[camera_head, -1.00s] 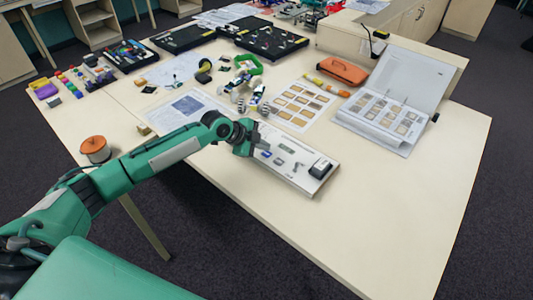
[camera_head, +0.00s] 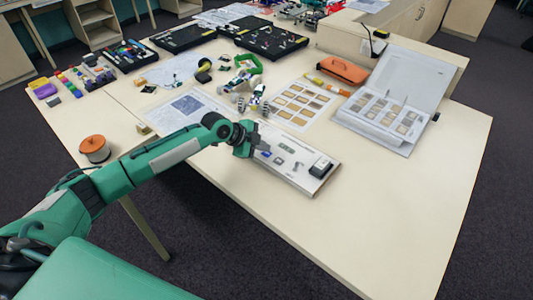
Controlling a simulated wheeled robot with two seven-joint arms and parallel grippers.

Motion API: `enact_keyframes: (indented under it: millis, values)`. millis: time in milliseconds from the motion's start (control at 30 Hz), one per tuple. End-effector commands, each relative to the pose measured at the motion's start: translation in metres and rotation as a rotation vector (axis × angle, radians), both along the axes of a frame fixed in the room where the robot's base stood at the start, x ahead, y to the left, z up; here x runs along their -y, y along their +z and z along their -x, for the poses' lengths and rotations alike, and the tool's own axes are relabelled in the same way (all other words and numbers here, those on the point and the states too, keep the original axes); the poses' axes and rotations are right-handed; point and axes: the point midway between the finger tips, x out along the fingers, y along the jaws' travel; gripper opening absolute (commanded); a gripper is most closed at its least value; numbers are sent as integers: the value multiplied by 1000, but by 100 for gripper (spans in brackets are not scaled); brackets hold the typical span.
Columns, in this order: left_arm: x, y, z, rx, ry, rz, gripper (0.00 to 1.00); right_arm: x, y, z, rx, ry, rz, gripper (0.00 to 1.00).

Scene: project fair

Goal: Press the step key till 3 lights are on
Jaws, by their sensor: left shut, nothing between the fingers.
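A pale circuit board (camera_head: 308,184) lies on the table near its front edge. It carries small blue parts (camera_head: 279,160), a green part (camera_head: 287,149), a small grey part (camera_head: 299,167) and a black box (camera_head: 321,166) at its right end. My left gripper (camera_head: 262,146) is shut and empty, over the board's left end close to the blue parts. It hides that end of the board, and I cannot tell whether it touches a key. The lights are too small to read. My right gripper is not in view.
A small wheeled model (camera_head: 241,82) and a sheet of tan cards (camera_head: 298,104) lie behind the board. An open binder (camera_head: 380,122) and an orange case (camera_head: 343,70) are farther right. An orange-topped spool (camera_head: 95,149) stands at left. The table's front right is clear.

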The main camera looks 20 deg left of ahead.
Motion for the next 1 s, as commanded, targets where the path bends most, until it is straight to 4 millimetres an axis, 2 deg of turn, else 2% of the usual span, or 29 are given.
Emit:
enact_keyframes:
  millis: [1000]
  values:
    - [0, -7, 0, -1, -1, 0, 0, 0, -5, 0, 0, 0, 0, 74]
